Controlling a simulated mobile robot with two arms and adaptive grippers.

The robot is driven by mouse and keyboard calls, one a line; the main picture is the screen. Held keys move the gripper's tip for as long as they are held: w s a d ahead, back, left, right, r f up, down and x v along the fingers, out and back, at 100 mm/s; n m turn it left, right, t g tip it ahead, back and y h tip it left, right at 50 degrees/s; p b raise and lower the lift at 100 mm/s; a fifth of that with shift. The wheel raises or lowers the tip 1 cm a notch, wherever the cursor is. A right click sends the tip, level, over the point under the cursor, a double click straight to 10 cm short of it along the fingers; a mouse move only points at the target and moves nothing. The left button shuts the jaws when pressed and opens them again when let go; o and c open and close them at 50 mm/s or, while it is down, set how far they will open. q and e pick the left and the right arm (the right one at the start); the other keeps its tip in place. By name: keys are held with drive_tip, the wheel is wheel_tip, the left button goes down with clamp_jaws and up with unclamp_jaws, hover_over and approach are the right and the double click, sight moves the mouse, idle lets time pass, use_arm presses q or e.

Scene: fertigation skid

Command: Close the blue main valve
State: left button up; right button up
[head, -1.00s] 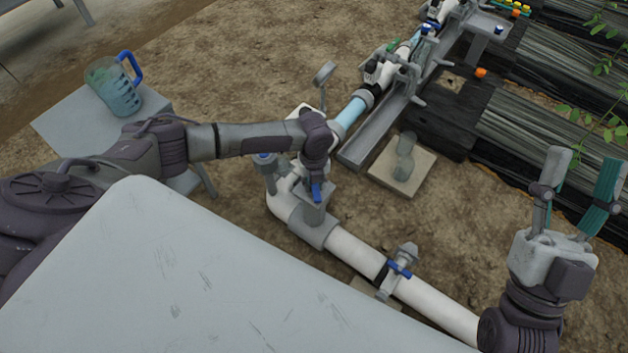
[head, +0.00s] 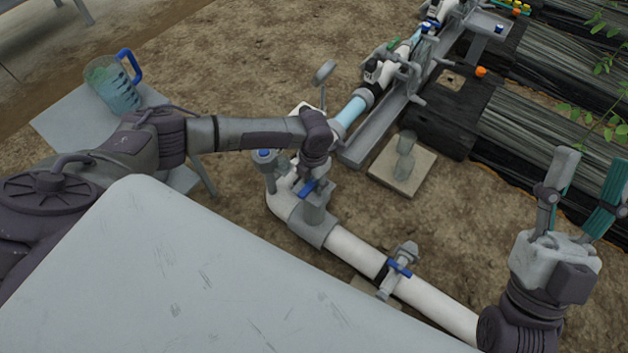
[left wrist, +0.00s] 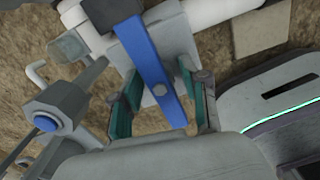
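The main valve's blue lever handle (head: 307,188) sits on a grey valve body (head: 315,212) on the white pipe, mostly under my left gripper (head: 312,172). In the left wrist view the handle is a long blue bar (left wrist: 147,58) running between the teal-padded fingers of my left gripper (left wrist: 160,74). The fingers stand apart, one on each side of the bar. My right gripper (head: 585,185) is open and empty at the right of the head view.
A blue-handled jug (head: 115,85) stands on a side table (head: 60,125). A metal rail (head: 370,140) carries fittings behind.

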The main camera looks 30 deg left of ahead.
use_arm(q)
drive_tip(key=shift+o, duration=0.3)
use_arm(e)
drive_tip(key=shift+w, duration=0.15)
